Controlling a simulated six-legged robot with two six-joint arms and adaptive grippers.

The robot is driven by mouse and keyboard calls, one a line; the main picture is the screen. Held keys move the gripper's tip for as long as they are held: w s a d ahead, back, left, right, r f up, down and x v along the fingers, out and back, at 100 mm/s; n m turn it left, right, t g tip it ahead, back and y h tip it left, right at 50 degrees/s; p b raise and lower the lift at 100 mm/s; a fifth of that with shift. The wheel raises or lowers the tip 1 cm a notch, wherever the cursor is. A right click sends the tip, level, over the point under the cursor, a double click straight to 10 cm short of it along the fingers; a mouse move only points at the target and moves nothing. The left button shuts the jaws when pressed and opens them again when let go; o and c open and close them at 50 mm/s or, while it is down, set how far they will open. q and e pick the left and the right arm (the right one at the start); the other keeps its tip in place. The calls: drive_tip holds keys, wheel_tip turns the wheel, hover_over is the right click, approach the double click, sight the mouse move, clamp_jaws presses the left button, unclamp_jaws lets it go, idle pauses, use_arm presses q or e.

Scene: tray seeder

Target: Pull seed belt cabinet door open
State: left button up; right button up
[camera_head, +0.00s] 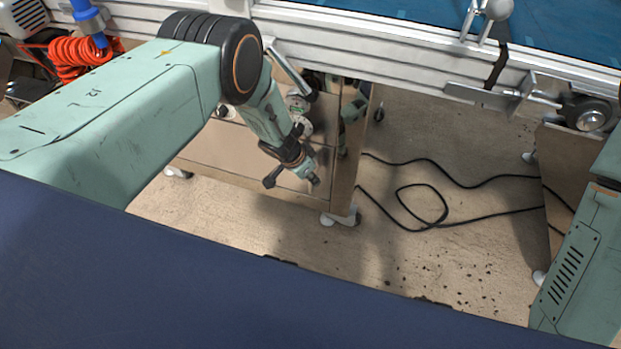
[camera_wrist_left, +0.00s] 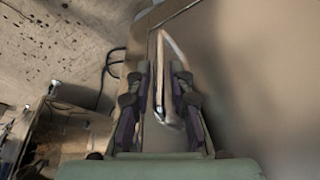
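The seed belt cabinet (camera_head: 215,145) is a brown box on small feet under the metal rail. Its front panel, which I take as the door, also fills the right of the left wrist view (camera_wrist_left: 260,60). My left gripper (camera_head: 293,177) is at this panel, near its right edge. In the left wrist view a pale, narrow handle (camera_wrist_left: 171,52) stands off the panel and runs in between the two dark fingers of my left gripper (camera_wrist_left: 160,100). The fingers are apart, one on each side of the handle, with gaps showing. The door looks closed. My right gripper is out of view.
A metal rail (camera_head: 400,70) runs above the cabinet. A black cable (camera_head: 440,190) lies looped on the floor (camera_head: 400,255) to the right, with dark crumbs nearby. An orange coiled hose (camera_head: 80,58) hangs at the upper left. The floor in front of the cabinet is mostly clear.

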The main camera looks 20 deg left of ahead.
use_arm(q)
clamp_jaws()
idle(0.7)
